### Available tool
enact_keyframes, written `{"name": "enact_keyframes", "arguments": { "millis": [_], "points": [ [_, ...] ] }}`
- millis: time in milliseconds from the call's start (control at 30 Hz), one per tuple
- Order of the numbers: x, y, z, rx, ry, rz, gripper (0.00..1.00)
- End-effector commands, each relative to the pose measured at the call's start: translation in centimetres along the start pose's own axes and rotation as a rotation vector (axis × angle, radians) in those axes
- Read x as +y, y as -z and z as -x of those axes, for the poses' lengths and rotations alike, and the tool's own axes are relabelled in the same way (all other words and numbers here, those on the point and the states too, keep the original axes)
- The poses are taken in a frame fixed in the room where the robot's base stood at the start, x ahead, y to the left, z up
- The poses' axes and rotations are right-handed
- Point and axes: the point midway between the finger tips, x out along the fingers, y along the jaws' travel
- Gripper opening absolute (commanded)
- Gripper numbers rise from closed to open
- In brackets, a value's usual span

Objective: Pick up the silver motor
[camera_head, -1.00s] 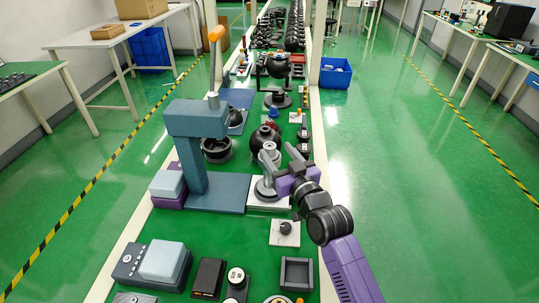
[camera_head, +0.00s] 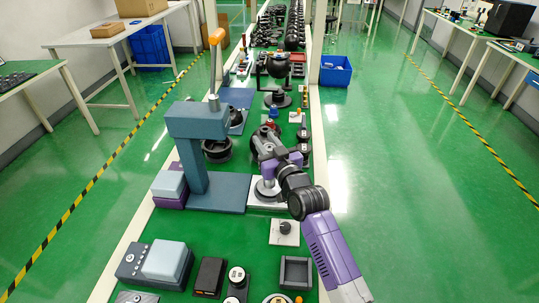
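A silver-grey part with a round base (camera_head: 267,190), which looks like the silver motor, stands on a white square plate (camera_head: 266,204) right of the blue-grey press. My gripper (camera_head: 268,158), grey-fingered with a purple body, is at the upper part of this piece and covers most of it. The fingers overlap the grey part, so I cannot tell whether they touch it or how far they are apart. The piece's base is still on the plate.
The blue-grey press (camera_head: 198,140) with an orange-tipped lever stands close on the left. Black round parts (camera_head: 268,136) are just behind my gripper. A knob on a white plate (camera_head: 285,231) and a dark square tray (camera_head: 296,272) are nearer.

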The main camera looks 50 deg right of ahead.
Motion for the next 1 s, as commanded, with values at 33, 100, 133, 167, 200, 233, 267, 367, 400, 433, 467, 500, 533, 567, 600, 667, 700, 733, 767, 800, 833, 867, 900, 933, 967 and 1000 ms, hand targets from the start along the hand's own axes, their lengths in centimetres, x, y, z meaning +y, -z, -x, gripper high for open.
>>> {"name": "enact_keyframes", "arguments": {
  "millis": [33, 100, 133, 167, 200, 233, 267, 367, 400, 433, 467, 500, 533, 567, 600, 667, 700, 733, 767, 800, 833, 867, 900, 933, 967, 1000],
  "points": [
    [0.0, 0.0, 0.0, 0.0, 0.0, 0.0, 0.2],
    [0.0, 0.0, 0.0, 0.0, 0.0, 0.0, 0.06],
    [0.0, 0.0, 0.0, 0.0, 0.0, 0.0, 0.01],
    [0.0, 0.0, 0.0, 0.0, 0.0, 0.0, 0.0],
    [0.0, 0.0, 0.0, 0.0, 0.0, 0.0, 0.0],
    [0.0, 0.1, 0.0, 0.001, 0.0, 0.0, 0.0],
    [0.0, 0.1, 0.0, 0.001, 0.0, 0.0, 0.0],
    [0.0, 0.1, 0.0, 0.001, 0.0, 0.0, 0.0],
    [0.0, 0.1, 0.0, 0.002, 0.0, 0.0, 0.0],
    [0.0, 0.1, 0.0, 0.001, 0.0, 0.0, 0.0],
    [0.0, 0.1, 0.0, 0.002, 0.0, 0.0, 0.0],
    [0.0, 0.2, 0.0, 0.002, 0.0, 0.0, 0.0],
    [0.0, 0.3, 0.0, 0.002, 0.0, 0.0, 0.0],
    [0.0, 0.5, 0.0, 0.003, 0.0, 0.0, 0.0],
    [0.0, 0.8, 0.0, 0.003, 0.0, 0.0, 0.0],
    [0.0, 1.3, 0.0, 0.004, 0.001, 0.0, 0.0],
    [0.0, 1.7, 0.0, 0.004, 0.001, 0.001, 0.0],
    [0.0, 2.1, 0.0, 0.005, 0.001, 0.001, 0.0],
    [0.0, 2.6, 0.0, 0.005, 0.001, 0.001, 0.0],
    [0.0, 3.3, 0.0, 0.006, 0.0, 0.001, 0.0],
    [0.0, 3.9, 0.0, 0.006, 0.0, 0.001, 0.0],
    [0.0, 4.6, 0.0, 0.009, 0.0, 0.001, 0.0],
    [0.0, 5.6, 0.0, 0.009, 0.0, 0.001, 0.0],
    [0.0, 6.3, 0.0, 0.008, -0.001, 0.0, 0.0],
    [0.0, 7.2, 0.0, 0.009, -0.001, 0.001, 0.0],
    [0.0, 8.3, 0.0, 0.01, 0.0, 0.001, 0.0]
  ]
}}
